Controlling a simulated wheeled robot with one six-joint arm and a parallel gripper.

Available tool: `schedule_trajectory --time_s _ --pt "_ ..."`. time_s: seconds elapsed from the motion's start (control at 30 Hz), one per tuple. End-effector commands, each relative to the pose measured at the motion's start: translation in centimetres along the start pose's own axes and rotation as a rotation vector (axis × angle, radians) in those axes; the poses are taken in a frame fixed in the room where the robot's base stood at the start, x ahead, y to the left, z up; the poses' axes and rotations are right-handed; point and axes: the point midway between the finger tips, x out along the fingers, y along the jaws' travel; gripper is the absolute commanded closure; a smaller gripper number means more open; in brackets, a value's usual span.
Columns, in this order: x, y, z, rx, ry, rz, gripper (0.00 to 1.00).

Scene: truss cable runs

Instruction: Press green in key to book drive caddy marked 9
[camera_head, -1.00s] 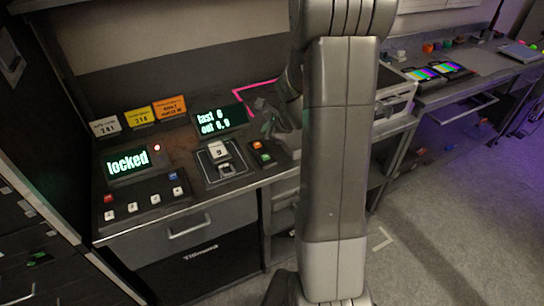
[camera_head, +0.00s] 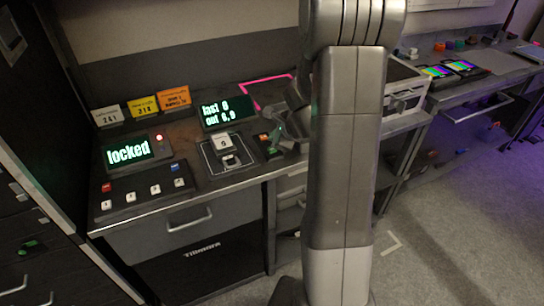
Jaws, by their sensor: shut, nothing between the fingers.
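The drive caddy (camera_head: 222,142), pale with a dark mark that looks like a 9, sits in a dark outlined dock (camera_head: 213,168) on the bench. Right of the dock is a small dark box with an orange key (camera_head: 264,137) and a green key (camera_head: 273,152). My gripper (camera_head: 281,135) is shut and empty, just right of these keys and close to the green one. I cannot tell whether it touches the key.
A "locked" display (camera_head: 128,152) with a red light (camera_head: 159,138) stands left, behind a keypad (camera_head: 140,192) of red, blue and white keys. Three cards (camera_head: 142,108) stand behind. My arm hides the bench's right part. Another bench (camera_head: 490,70) stands far right.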

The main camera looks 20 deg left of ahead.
Motion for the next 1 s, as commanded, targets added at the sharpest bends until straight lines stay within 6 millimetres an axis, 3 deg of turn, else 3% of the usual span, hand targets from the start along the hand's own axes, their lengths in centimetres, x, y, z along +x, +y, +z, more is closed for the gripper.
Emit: schedule_trajectory --time_s 0.2,1.0 --pt "1.34 0.97 -0.98 0.0 0.0 0.0 1.0" --pt "1.29 0.94 -0.93 0.0 0.0 0.0 1.0"
